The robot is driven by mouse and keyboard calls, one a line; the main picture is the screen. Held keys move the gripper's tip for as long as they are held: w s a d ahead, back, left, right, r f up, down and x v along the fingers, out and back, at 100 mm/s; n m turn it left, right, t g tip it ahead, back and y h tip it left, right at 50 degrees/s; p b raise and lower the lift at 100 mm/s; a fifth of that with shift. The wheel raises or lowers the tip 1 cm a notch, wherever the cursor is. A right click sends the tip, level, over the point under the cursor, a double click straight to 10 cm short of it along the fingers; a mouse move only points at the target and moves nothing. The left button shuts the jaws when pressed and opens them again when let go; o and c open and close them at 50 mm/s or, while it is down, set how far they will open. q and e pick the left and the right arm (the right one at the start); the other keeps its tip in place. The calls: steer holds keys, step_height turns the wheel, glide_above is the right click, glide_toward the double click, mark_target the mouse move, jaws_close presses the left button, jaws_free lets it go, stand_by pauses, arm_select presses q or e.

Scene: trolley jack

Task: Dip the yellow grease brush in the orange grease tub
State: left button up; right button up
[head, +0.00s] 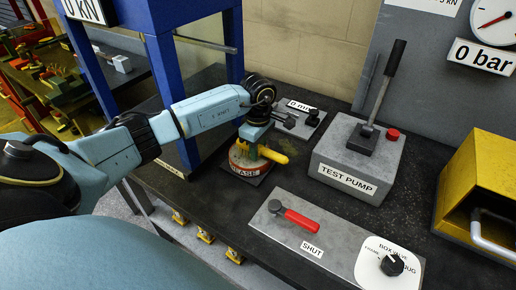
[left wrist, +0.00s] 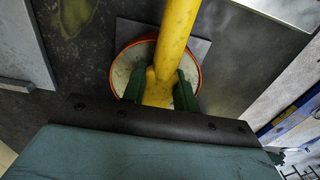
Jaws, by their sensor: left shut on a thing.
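The yellow grease brush (head: 273,155) is held by my left gripper (head: 253,142), its handle sticking out to the right over the tub. In the left wrist view the two green fingers of my left gripper (left wrist: 160,88) are closed on the yellow brush (left wrist: 178,38). The orange grease tub (head: 244,170), labelled GREASE, stands on the bench directly below the gripper. Its orange rim and pale inside (left wrist: 124,68) show behind the fingers in the left wrist view. The brush's bristle end is hidden, so I cannot tell whether it touches the grease. My right gripper is out of view.
A grey TEST PUMP box (head: 357,165) with an upright lever stands right of the tub. A grey valve plate (head: 330,240) with a red handle (head: 302,220) lies in front. A blue press frame (head: 168,85) rises close on the left. A yellow box (head: 480,170) stands far right.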

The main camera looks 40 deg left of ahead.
arm_select(q)
steer(key=shift+s, duration=0.1)
stand_by(0.5)
steer(key=shift+r+p, duration=2.25)
steer(key=shift+r, duration=1.2)
